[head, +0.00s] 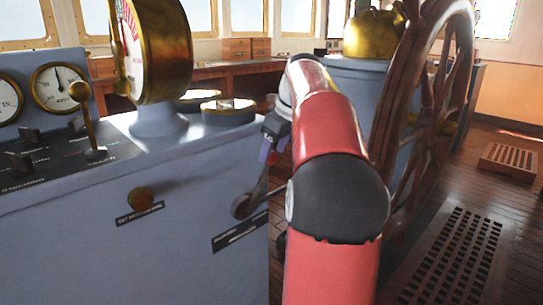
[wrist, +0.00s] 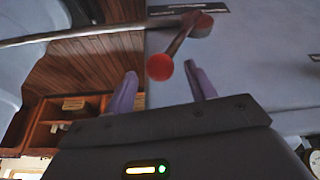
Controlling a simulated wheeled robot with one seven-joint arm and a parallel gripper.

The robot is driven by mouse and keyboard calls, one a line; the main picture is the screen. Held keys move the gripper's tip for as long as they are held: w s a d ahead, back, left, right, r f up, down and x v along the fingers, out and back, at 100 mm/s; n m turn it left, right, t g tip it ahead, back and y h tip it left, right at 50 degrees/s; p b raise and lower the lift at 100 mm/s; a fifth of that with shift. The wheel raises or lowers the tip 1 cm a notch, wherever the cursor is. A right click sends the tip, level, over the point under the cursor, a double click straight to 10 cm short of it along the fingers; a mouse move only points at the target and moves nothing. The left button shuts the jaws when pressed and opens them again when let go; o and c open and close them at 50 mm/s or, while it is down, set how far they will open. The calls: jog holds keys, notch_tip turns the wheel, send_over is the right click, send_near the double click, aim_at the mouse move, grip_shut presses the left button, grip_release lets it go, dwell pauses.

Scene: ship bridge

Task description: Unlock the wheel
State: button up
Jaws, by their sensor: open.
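The brown wooden ship's wheel (head: 425,110) stands upright at the right in the head view, partly hidden by my red arm. A lever (head: 241,206) with a dark round pivot sits on the side of the blue-grey console, above a black label. In the wrist view the lever (wrist: 178,44) ends in a red knob (wrist: 160,67). My gripper (head: 268,151) is at the console side, near the lever's upper end. In the wrist view my gripper (wrist: 163,84) is open, with purple fingers. The knob appears between the fingertips, apart from both; its depth is unclear.
The blue-grey console (head: 130,245) carries gauges, a brass telegraph dial (head: 155,50), small levers and a brass knob (head: 141,199). A brass-topped pedestal (head: 368,35) stands behind my arm. A dark floor grating (head: 452,258) lies right of my arm. A grey rod (wrist: 72,34) crosses the wrist view's upper left.

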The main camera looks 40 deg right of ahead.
jog(key=shift+x, duration=0.9)
grip_shut()
